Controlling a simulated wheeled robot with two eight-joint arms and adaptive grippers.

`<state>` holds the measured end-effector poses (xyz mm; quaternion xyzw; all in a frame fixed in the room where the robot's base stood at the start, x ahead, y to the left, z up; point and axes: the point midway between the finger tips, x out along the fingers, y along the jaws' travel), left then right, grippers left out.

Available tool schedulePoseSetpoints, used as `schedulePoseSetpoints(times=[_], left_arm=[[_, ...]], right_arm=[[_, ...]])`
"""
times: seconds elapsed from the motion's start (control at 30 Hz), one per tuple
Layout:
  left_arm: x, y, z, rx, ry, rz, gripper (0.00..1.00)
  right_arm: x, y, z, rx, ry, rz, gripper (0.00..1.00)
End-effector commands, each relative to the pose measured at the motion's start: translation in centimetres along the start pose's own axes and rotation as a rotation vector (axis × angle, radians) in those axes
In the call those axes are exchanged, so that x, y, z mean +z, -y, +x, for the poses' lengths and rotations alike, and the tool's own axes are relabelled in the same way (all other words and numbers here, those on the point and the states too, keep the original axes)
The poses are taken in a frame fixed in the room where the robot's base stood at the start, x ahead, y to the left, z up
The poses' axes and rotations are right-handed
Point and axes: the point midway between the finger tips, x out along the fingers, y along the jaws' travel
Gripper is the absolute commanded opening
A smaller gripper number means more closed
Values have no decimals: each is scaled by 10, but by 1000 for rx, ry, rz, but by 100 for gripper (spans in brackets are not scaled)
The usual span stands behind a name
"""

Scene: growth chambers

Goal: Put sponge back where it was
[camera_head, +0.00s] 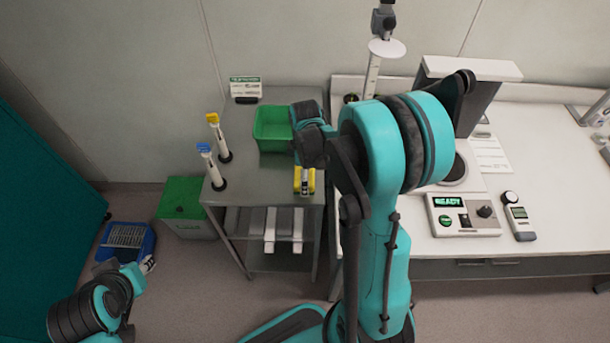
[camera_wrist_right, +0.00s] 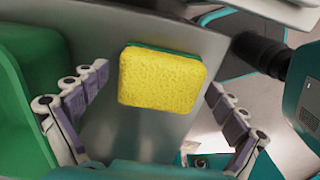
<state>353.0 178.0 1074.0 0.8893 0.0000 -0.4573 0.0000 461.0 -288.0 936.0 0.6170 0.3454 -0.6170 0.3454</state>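The sponge (camera_wrist_right: 160,82), yellow with a green backing, rests on the grey metal table near its edge in the right wrist view. In the head view, its yellow ends (camera_head: 312,180) show on both sides of a gripper part. My right gripper (camera_wrist_right: 158,80) is open over the sponge, with one finger on each side and visible gaps between. In the head view, my right arm hides most of this gripper.
A green tray (camera_head: 272,128) stands just beside the sponge on the metal table (camera_head: 250,184). A yellow-topped tool (camera_head: 218,138) and a blue-topped tool (camera_head: 211,167) stand upright at left. A green bin (camera_head: 182,200) is on the floor. A white bench (camera_head: 550,160) is at right.

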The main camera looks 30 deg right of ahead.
Motion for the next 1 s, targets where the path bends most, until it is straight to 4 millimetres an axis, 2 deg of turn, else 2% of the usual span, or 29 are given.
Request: schedulePoseSetpoints(times=[0.27, 0.37, 0.7, 0.8, 1.0], left_arm=[[-3, 0, -5, 0, 0, 0, 33], [-6, 0, -9, 0, 0, 0, 33], [-19, 0, -26, 0, 0, 0, 33], [-21, 0, -29, 0, 0, 0, 33], [-22, 0, -30, 0, 0, 0, 33]], right_arm=[[0, 0, -7, 0, 0, 0, 97], [0, 0, -23, 0, 0, 0, 97], [0, 1, -97, 0, 0, 0, 97], [0, 0, -111, 0, 0, 0, 97], [-2, 5, -128, 15, -5, 24, 97]])
